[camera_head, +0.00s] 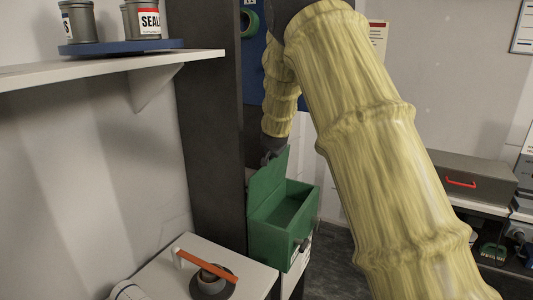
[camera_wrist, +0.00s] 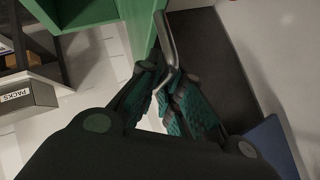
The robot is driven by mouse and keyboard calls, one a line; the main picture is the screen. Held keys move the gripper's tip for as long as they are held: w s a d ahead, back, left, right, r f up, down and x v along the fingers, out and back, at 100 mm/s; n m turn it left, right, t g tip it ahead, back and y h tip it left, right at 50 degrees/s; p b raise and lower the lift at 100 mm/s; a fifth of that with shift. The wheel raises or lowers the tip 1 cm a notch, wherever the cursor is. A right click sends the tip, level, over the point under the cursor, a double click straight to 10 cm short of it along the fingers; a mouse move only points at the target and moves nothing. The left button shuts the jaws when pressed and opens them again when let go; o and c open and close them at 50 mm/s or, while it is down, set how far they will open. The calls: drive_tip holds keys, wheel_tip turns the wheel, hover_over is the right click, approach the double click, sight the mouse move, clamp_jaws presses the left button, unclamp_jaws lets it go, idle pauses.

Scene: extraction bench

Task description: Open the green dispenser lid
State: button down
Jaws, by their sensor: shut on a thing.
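The green dispenser (camera_head: 286,243) is a box fixed at the dark post. Its lid (camera_head: 268,186) stands raised and tilted at the back left, so the empty-looking inside shows. My gripper (camera_head: 268,157) is at the lid's upper edge, partly hidden by the lid in the head view. In the wrist view my gripper's fingers (camera_wrist: 169,84) are shut on a bent grey metal handle (camera_wrist: 164,38), beside the green lid panel (camera_wrist: 138,30). The dispenser (camera_wrist: 85,14) also shows at the top left there.
A white shelf (camera_head: 120,67) with cans on a blue tray juts out at upper left. A white table (camera_head: 248,273) below holds an orange-handled item (camera_head: 208,266). A grey case (camera_head: 470,178) stands at right. Dark floor lies right of the dispenser.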

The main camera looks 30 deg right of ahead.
drive_tip(key=c, duration=1.6)
unclamp_jaws()
drive_tip(key=shift+a, duration=0.1)
drive_tip(key=v, duration=1.2)
drive_tip(key=shift+r, duration=0.15)
